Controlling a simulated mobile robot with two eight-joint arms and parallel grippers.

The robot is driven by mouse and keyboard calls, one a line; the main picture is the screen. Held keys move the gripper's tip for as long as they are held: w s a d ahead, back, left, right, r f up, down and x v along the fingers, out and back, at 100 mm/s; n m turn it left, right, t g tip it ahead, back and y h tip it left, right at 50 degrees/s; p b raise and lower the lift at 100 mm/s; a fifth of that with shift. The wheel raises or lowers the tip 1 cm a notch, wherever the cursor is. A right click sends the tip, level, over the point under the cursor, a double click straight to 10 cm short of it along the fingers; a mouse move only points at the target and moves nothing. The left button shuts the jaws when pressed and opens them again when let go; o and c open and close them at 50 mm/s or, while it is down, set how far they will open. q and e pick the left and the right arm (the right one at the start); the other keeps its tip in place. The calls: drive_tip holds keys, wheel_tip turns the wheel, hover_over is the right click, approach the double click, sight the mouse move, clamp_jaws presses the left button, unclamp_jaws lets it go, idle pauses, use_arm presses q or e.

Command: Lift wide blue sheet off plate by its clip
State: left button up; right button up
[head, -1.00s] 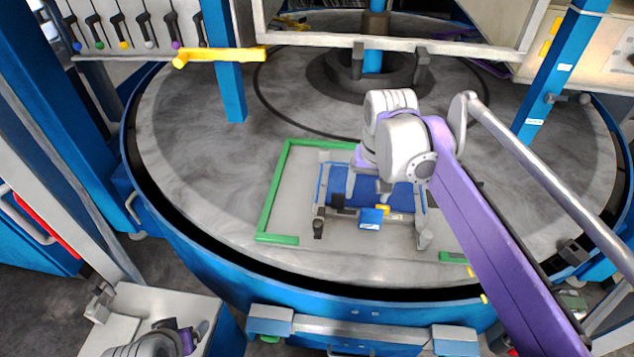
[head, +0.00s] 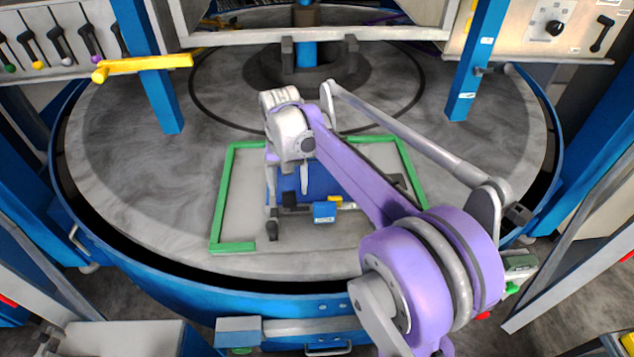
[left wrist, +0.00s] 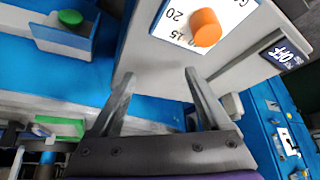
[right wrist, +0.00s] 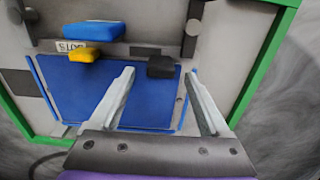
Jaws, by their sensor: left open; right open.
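The wide blue sheet (head: 322,178) lies on the grey plate (head: 237,185) inside a green border, partly hidden by my right arm. In the right wrist view the sheet (right wrist: 75,98) shows a black clip (right wrist: 160,67) at its edge. My right gripper (right wrist: 161,73) is open above the sheet, its fingers on either side of the clip in that view. I cannot tell whether they touch it. A blue labelled block (right wrist: 93,31) and a yellow block (right wrist: 83,55) are beside the clip. My left gripper (left wrist: 160,75) is open and empty, away from the plate.
The green border (head: 222,195) frames the plate on the round grey table (head: 130,160). Blue posts (head: 150,80) and a yellow handle (head: 140,66) stand behind. The left wrist view shows a panel with an orange knob (left wrist: 205,27) close to the left fingers.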

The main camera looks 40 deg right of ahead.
drive_tip(key=shift+w+f, duration=0.1)
drive_tip(key=shift+f, duration=1.3)
clamp_jaws()
